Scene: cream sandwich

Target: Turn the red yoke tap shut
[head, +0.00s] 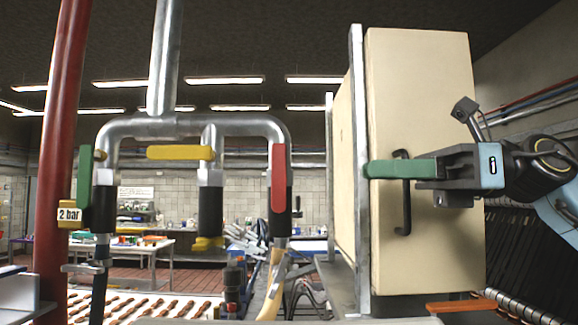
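The red tap lever (278,178) is on the right leg of the grey yoke pipe (190,124) in the head view. It stands upright, in line with its pipe, above a black sleeve and a pale hose. My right gripper (376,169), with green fingers, comes in from the right and points left, well to the right of the red lever and not touching it. It is seen side-on in front of the cream cabinet's black handle, hiding part of it. The gap between its fingers does not show. My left gripper is out of view.
A yellow lever (180,153) lies across the middle pipe leg. A green lever (85,175) stands upright on the left leg, by a red column (60,140). The cream cabinet (428,90) with its black handle (406,217) stands right of the yoke. A conveyor (140,305) runs below.

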